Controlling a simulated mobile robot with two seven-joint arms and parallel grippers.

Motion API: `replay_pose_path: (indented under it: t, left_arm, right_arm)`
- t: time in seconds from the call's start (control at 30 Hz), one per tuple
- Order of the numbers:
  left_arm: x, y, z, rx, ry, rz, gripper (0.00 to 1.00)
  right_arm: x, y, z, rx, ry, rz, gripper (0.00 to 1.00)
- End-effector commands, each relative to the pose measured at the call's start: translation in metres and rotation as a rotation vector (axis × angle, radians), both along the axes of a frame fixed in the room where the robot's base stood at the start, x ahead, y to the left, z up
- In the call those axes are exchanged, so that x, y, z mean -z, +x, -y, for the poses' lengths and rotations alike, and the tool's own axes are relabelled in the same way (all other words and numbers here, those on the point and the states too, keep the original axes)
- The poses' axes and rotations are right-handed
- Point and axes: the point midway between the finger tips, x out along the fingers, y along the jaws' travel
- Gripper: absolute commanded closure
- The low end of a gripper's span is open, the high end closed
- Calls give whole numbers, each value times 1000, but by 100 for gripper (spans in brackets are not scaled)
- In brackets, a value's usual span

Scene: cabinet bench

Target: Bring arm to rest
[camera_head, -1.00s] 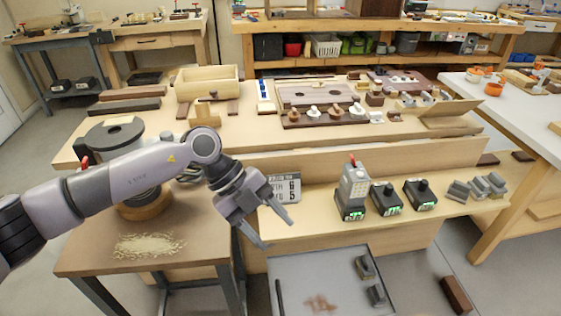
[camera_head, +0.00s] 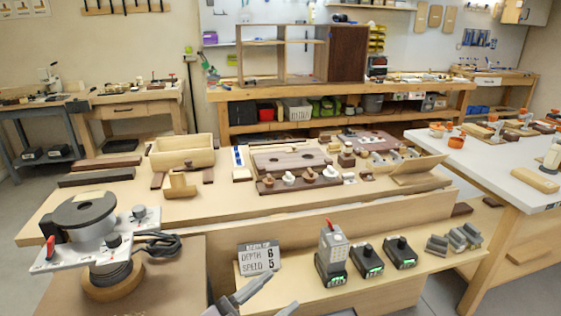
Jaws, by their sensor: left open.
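My left gripper (camera_head: 268,300) shows at the bottom edge of the head view, left of the middle. Its two grey fingers are spread apart with nothing between them. Most of its hand is cut off by the frame, and the rest of my left arm is out of view. The fingers show in front of the low shelf (camera_head: 300,292), below the depth and speed sign (camera_head: 259,257). My right gripper is not in view.
A router (camera_head: 95,225) stands on a small table at the left. Several battery tools (camera_head: 367,262) stand on the low shelf. The workbench (camera_head: 110,205) behind holds an open wooden box (camera_head: 181,157) and small parts. A white table (camera_head: 480,165) is at the right.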

Motion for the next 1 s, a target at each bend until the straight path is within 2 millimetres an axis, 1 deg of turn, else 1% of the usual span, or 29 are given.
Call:
replay_pose_path:
  t: [0.03, 0.17, 0.2, 0.27, 0.3, 0.37, 0.4, 0.47, 0.5, 0.6, 0.7, 0.8, 1.0]
  left_arm:
    - [16, 0, -15, -87, -19, -73, 42]
    - [61, -3, -58, -296, -23, -260, 42]
    - [77, -8, -71, -354, -17, -322, 42]
    - [103, -18, -92, -437, 2, -420, 42]
    - [120, -27, -105, -487, 20, -487, 42]
    - [146, -44, -125, -553, 49, -588, 42]
    - [162, -57, -136, -590, 72, -653, 42]
    - [183, -77, -151, -635, 103, -743, 42]
    - [195, -90, -160, -658, 124, -797, 42]
    - [217, -117, -176, -695, 167, -900, 42]
    - [228, -134, -184, -712, 192, -960, 42]
    - [232, -140, -188, -718, 203, -982, 42]
    - [232, -140, -187, -717, 204, -983, 42]
  right_arm:
    - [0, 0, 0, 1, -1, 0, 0]
    - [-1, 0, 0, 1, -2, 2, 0]
    - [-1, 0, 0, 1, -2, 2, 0]
    - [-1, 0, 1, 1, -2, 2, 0]
    - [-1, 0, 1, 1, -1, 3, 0]
    - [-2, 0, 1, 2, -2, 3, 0]
    - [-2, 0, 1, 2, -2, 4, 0]
    - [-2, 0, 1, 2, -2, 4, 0]
    - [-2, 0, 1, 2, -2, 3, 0]
    - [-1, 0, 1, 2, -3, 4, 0]
    - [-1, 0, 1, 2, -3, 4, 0]
    - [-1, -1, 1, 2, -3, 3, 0]
    - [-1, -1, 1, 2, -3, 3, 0]
